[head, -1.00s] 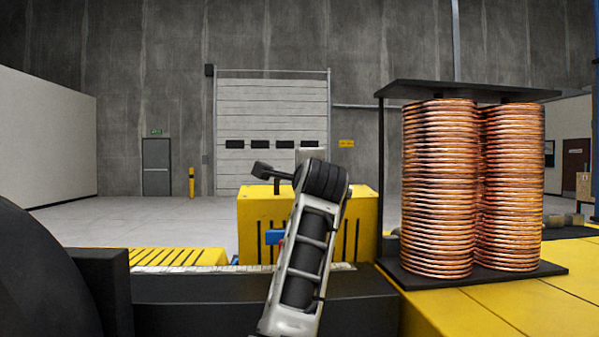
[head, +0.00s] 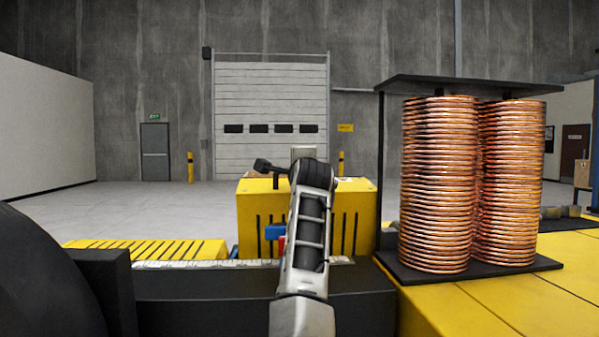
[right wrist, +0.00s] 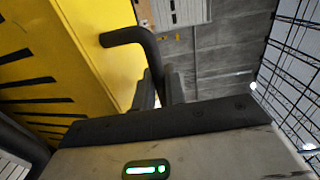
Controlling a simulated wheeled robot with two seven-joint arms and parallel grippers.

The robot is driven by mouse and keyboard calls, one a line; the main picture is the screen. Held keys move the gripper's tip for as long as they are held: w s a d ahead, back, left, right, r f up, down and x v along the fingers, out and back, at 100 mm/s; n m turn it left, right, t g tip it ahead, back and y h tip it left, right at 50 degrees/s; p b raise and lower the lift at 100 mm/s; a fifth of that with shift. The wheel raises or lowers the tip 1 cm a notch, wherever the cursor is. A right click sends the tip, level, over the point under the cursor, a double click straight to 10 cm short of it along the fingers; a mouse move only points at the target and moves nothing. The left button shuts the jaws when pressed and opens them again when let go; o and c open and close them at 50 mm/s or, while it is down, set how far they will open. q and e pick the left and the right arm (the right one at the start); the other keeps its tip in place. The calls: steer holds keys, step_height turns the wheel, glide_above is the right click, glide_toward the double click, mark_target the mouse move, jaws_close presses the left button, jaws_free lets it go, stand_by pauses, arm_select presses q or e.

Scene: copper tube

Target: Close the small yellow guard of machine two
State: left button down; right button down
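A yellow slotted guard (head: 347,215) stands at the middle of the head view, beyond a black machine bed. A black handle (head: 265,165) shows above it, left of my right arm's end. My right arm reaches up in front of the guard and hides part of it; its gripper is hidden there. In the right wrist view the yellow slotted panel (right wrist: 60,65) fills the left side, with the bent black handle (right wrist: 127,38) close by. My right gripper (right wrist: 159,88) has its two fingers around or beside the handle's lower end; contact is unclear. My left gripper is out of view.
Copper coils (head: 438,185) stand in a black rack on a yellow surface at right. A lower yellow slotted cover (head: 150,250) is at left, beside a large dark round part (head: 35,280). Open floor lies behind, up to a shutter door (head: 270,115).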

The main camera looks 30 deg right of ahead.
steer(key=shift+w+d, duration=0.2)
steer(key=shift+w, duration=0.15)
steer(key=x, duration=0.6)
steer(key=shift+w+d+f, duration=0.1)
steer(key=shift+w+d, duration=0.05)
steer(key=shift+w, duration=0.4)
